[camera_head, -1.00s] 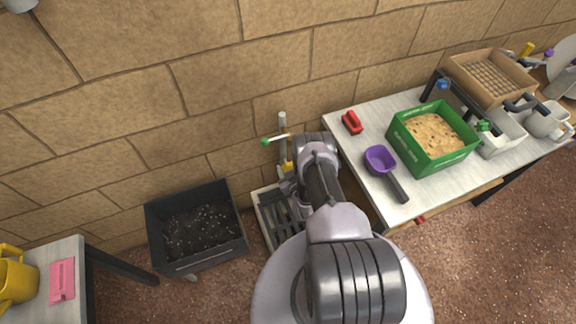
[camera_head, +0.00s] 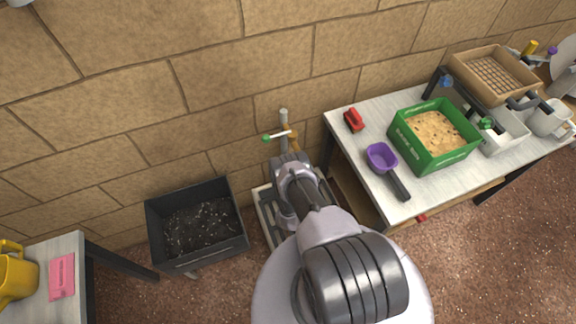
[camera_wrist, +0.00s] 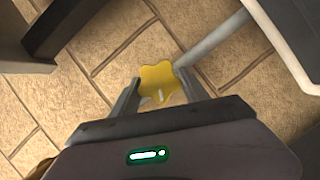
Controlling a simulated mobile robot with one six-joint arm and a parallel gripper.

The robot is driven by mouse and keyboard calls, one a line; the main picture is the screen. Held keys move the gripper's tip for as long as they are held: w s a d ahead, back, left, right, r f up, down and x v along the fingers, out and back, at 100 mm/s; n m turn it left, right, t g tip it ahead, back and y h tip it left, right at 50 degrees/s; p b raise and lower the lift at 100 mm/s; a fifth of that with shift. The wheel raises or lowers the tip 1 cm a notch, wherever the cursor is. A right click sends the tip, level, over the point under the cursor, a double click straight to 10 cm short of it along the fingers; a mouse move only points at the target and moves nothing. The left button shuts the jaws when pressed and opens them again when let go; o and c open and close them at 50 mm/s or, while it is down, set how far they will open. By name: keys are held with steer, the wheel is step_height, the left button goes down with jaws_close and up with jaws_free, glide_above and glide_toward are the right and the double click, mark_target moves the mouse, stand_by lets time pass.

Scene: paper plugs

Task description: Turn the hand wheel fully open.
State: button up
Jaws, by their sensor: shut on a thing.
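The yellow hand wheel (camera_wrist: 160,80), lobed like a star, sits between the fingers of my gripper (camera_wrist: 157,86) in the wrist view. One finger is on each side, and the gripper is shut on the wheel. A grey pipe (camera_wrist: 212,42) runs from the wheel toward the upper right. In the head view a standing pipe (camera_head: 283,118) with a green-tipped lever (camera_head: 268,138) rises by the wall. My arm covers the gripper and most of the wheel's surroundings there.
A black bin of dark soil (camera_head: 152,222) stands left of the pipe. A table (camera_head: 360,150) at right holds a red-handled item (camera_head: 354,120), a purple scoop (camera_head: 382,157) and a green crate (camera_head: 432,160). A grated tray (camera_head: 262,205) lies on the floor below.

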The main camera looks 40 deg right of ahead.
steer(key=shift+f+n, duration=0.1)
steer(key=shift+n, duration=0.4)
steer(key=o, duration=1.4)
